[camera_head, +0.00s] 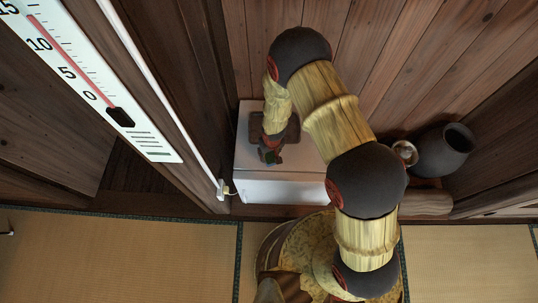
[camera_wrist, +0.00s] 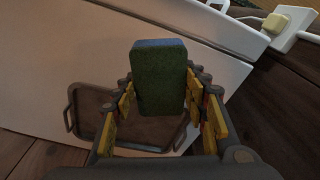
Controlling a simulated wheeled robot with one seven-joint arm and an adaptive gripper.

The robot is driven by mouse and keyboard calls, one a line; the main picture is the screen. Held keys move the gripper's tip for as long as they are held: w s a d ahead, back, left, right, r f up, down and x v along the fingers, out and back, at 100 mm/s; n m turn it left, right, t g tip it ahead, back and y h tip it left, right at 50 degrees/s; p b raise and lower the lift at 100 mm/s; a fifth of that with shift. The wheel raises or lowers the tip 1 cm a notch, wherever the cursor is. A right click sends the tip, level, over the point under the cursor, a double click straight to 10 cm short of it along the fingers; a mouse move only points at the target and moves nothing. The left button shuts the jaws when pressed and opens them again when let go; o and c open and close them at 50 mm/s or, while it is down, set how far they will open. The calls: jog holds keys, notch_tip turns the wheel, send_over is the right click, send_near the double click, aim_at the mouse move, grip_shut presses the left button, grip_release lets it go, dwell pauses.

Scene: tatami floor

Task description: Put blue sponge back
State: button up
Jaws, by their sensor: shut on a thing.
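The blue sponge (camera_wrist: 160,65) is upright between the fingers of my gripper (camera_wrist: 160,92) in the wrist view. Its top edge looks blue and its broad face dark green. My gripper is shut on it from both sides. In the head view my gripper (camera_head: 271,150) hangs over the white box, with a small green bit of the sponge (camera_head: 272,158) showing at its tip. A brown tray (camera_head: 291,124) with handles lies on the white box. The tray also shows behind the sponge in the wrist view (camera_wrist: 92,100). I cannot tell how high the sponge is above the box.
The white box (camera_head: 300,172) stands against the plank wall. A dark wooden post and a large thermometer (camera_head: 75,70) are to its left, with a plug (camera_head: 227,189) at its near left corner. A dark pot (camera_head: 440,152) lies at right. Tatami (camera_head: 120,255) is in front.

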aim_at(269, 155)
jog(key=shift+w+a+f, duration=0.2)
jog(key=shift+w+f, duration=0.35)
jog(key=shift+f, duration=0.15)
jog(key=shift+f+b, duration=1)
jog(key=shift+f, duration=0.45)
jog(key=shift+f, duration=0.15)
jog(key=o, duration=1.2)
jog(key=r+p, duration=0.2)
jog(key=r, duration=0.2)
jog(key=s+r+p, duration=0.1)
jog(key=r+p, duration=0.1)
jog(key=r, duration=0.2)
jog(key=r+p, duration=0.2)
jog(key=r, duration=0.2)
jog(key=shift+s+d+r, duration=0.1)
jog(key=shift+s+d, duration=0.15)
jog(key=shift+d, duration=0.05)
jog(key=shift+w+r, duration=0.1)
